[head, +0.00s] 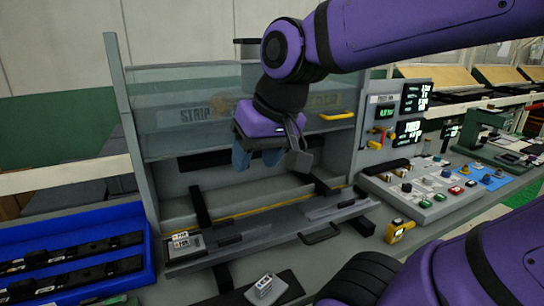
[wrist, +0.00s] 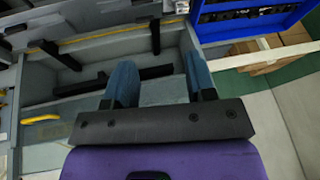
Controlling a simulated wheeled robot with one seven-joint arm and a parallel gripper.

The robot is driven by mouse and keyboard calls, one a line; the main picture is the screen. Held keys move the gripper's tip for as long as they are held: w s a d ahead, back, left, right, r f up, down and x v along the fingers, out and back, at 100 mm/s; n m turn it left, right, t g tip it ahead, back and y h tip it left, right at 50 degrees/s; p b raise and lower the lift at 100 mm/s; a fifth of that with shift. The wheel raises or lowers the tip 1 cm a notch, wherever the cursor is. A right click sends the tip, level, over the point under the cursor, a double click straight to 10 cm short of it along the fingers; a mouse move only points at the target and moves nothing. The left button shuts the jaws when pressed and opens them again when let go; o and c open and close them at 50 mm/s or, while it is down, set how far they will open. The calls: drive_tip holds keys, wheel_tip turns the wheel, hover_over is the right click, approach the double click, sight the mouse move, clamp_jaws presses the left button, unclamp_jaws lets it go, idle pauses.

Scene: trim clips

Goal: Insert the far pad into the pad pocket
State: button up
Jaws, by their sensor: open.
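My gripper (head: 257,157) is open, its two blue fingers pointing down in front of the clear-fronted cabinet, above the fixture. In the wrist view the fingers (wrist: 161,82) stand apart with nothing between them. A small grey block with a pale label (head: 265,288) lies on a dark mat at the bottom of the head view, apart from the gripper. Another small grey labelled block (head: 184,243) sits at the left end of the fixture's front ledge. I cannot read for certain which one is the far pad. The pad pocket cannot be made out clearly.
A blue tray (head: 150,245) with dark strips stands at the left, also in the wrist view (wrist: 215,30). A button panel (head: 425,190) and a yellow device (head: 399,231) are at the right. Dark clamp bars (head: 201,207) cross the fixture. A black handle (head: 322,235) juts from its front.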

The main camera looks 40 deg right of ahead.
drive_tip(key=shift+s+d+r+n+t+h, duration=0.15)
drive_tip(key=shift+s+d+n+h, duration=0.1)
drive_tip(key=shift+s+n, duration=0.4)
drive_tip(key=shift+s+d+r+n+t+h, duration=0.15)
drive_tip(key=shift+s+n+h, duration=0.15)
drive_tip(key=shift+s, duration=0.6)
idle(1.3)
